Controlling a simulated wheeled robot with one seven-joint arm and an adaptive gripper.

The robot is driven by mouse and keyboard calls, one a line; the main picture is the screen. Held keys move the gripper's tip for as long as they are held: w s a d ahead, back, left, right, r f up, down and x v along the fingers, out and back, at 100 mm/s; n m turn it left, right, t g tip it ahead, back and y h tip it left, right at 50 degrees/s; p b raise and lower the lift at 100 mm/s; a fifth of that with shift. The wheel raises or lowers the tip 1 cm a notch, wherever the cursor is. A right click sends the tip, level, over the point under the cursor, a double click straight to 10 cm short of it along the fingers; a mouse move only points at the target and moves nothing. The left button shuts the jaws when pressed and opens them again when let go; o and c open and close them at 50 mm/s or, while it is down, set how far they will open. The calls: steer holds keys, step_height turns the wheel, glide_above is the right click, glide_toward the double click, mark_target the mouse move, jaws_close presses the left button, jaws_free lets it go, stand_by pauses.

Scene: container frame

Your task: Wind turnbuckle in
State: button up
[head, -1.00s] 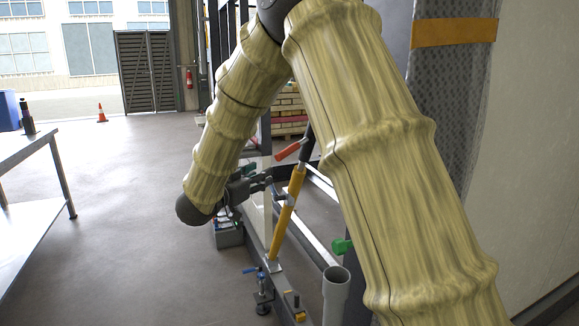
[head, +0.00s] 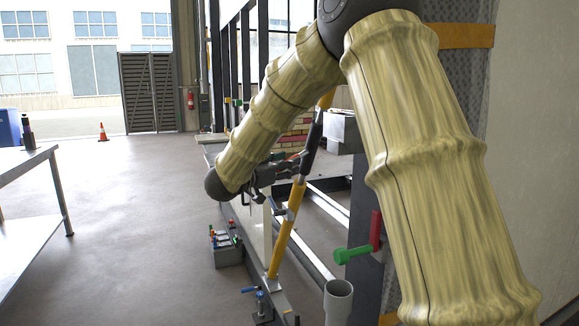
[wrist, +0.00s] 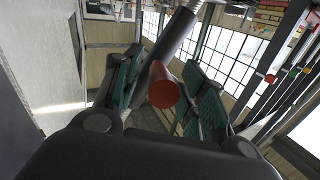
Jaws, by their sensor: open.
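The turnbuckle stands tilted in the frame in the head view. It has a yellow lower rod (head: 287,237), a dark middle body (head: 312,150) and a yellow upper end (head: 327,99). Its red handle is mostly hidden by my gripper in the head view. In the wrist view, the handle's round orange-red end (wrist: 164,93) points at the camera, with the dark body (wrist: 174,42) behind it. My gripper (head: 290,170) is at the handle. In the wrist view, my gripper (wrist: 163,85) is open, with its green-padded fingers on either side of the handle; I cannot tell whether they touch it.
A green-handled lever (head: 353,254) and an open grey pipe (head: 338,301) are at the lower right. A grey box with coloured items (head: 228,252) sits on the floor left of the frame. A metal table (head: 30,170) stands far left, with clear floor between.

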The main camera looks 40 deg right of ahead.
steer(key=shift+x, duration=1)
steer(key=shift+a, duration=0.1)
jaws_close()
steer(key=shift+w+r, duration=0.1)
